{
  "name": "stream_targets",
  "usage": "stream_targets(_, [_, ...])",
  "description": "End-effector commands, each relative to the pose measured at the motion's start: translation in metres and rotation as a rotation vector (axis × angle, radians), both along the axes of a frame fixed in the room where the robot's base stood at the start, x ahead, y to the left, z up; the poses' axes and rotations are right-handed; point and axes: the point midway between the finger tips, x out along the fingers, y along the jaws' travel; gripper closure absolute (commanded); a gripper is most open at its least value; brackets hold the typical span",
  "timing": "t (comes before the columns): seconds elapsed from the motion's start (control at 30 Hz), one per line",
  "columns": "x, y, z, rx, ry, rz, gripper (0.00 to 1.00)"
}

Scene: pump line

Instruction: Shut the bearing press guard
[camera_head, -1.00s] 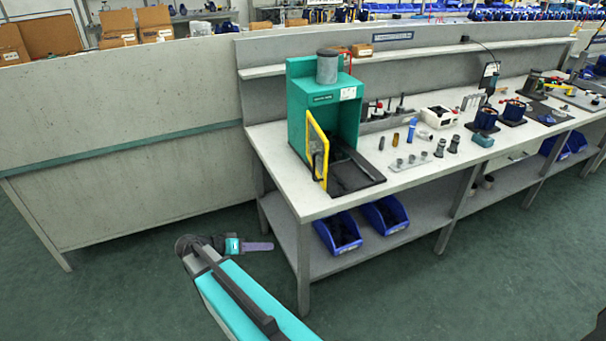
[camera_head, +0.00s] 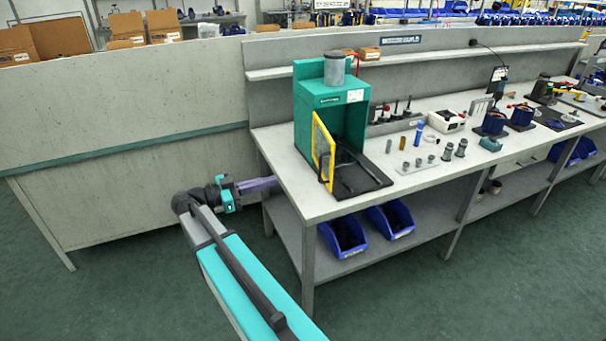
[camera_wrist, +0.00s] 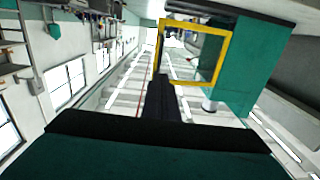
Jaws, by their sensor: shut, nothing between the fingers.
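The bearing press (camera_head: 306,105) is a teal housing with a grey cylinder on top, at the left end of the bench. Its guard (camera_head: 331,160), a yellow-framed clear panel with a dark handle, stands open, swung out from the front opening. In the wrist view the yellow guard frame (camera_wrist: 195,24) and teal press (camera_wrist: 252,75) show at the upper right. My gripper (camera_head: 276,183) is shut and empty beside the bench's left end, left of the guard and apparently apart from it. In the wrist view its dark fingers (camera_wrist: 160,78) overlap the frame's lower left corner.
The bench top (camera_head: 285,140) has its left edge close to my gripper. Small grey parts stand right of the press's black base (camera_head: 360,183). Blue bins (camera_head: 343,236) sit on the lower shelf. A grey partition (camera_head: 120,100) stands behind. The floor in front is clear.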

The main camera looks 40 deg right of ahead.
Motion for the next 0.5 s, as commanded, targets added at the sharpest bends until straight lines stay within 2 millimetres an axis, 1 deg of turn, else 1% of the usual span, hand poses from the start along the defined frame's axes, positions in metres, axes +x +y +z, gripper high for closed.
stream_targets(0.13, [-0.002, -0.004, 0.0, 0.001, 0.001, -0.001, 1.0])
stream_targets(0.27, [-0.006, -0.013, 0.001, 0.001, 0.002, -0.003, 1.0])
stream_targets(0.5, [-0.016, -0.041, 0.001, 0.001, 0.003, -0.003, 1.0])
